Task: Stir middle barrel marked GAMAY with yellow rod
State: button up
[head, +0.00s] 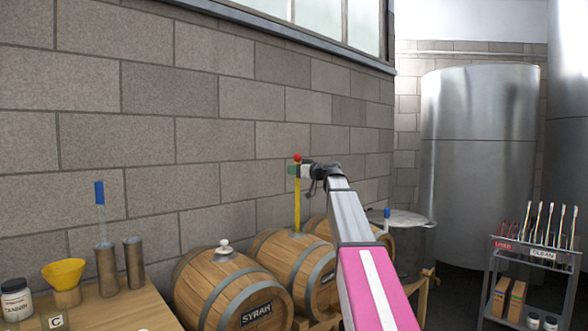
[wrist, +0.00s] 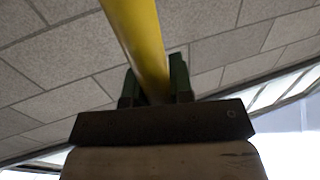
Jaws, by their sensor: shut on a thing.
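My gripper (head: 297,171) is shut on the yellow rod (head: 297,207), high up below its red knob. The rod stands upright over the middle barrel (head: 268,246), and its lower end meets the barrel's top. I cannot tell how deep it reaches inside. The middle barrel's label is mostly cut from sight, so its name is unreadable. In the wrist view the rod (wrist: 140,40) runs between the two green fingers of the gripper (wrist: 155,85). The wrist view does not show the barrel.
The SYRAH barrel (head: 205,283) stands left with a pale stopper (head: 224,248) on top. A third barrel (head: 318,227) is partly hidden behind my arm. A wooden table (head: 120,310) holds a yellow funnel (head: 64,272) and metal cylinders. A rack marked USED and CLEAN (head: 540,254) stands right.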

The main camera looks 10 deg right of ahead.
jog(key=shift+f, duration=2.55)
notch_tip(320, 180, down, 7)
dwell(0.4)
dwell(0.4)
